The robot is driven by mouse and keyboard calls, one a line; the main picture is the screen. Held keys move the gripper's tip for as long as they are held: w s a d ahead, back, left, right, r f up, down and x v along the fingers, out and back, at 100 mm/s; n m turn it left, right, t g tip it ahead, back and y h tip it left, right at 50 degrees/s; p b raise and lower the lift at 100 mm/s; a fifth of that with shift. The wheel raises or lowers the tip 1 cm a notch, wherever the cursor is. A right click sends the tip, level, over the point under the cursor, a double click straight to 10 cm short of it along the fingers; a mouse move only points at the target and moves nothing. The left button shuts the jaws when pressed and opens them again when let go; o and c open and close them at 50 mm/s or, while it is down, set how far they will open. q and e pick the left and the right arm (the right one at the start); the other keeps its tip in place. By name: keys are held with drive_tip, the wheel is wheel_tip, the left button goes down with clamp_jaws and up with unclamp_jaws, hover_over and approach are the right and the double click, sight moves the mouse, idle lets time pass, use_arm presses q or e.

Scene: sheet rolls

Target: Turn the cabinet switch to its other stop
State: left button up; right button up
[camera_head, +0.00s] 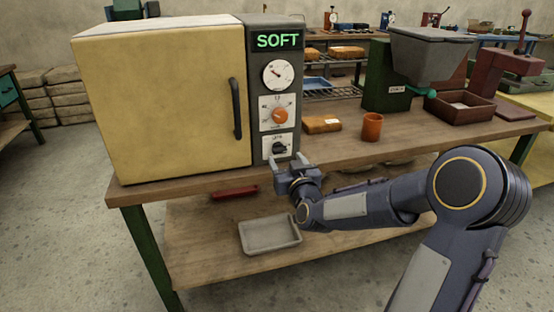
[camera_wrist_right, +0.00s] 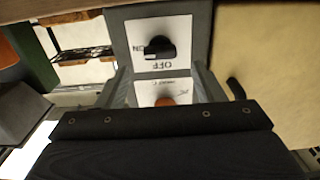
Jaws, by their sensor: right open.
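The cabinet (camera_head: 165,100) is a cream box with a dark grey control panel on its right side. The switch (camera_head: 279,148) is a small black knob on a white plate low on that panel. In the right wrist view the knob (camera_wrist_right: 160,48) shows up close, with the marks OFF and ON upside down around it. Which mark it points to is not clear. My right gripper (camera_head: 288,163) is open and empty, just in front of and below the switch. Its fingers stand apart, and I see no contact with the knob. My left gripper is not in view.
Above the switch are an orange dial (camera_head: 280,115), a white gauge (camera_head: 278,74) and a green SOFT display (camera_head: 277,40). The door handle (camera_head: 236,108) is left of the panel. An orange cup (camera_head: 372,127) and a brown block (camera_head: 321,124) stand to the right on the bench.

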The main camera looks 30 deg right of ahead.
sight(280, 151)
drive_tip(key=x, duration=0.5)
drive_tip(key=shift+w, duration=0.15)
drive_tip(key=c, duration=1)
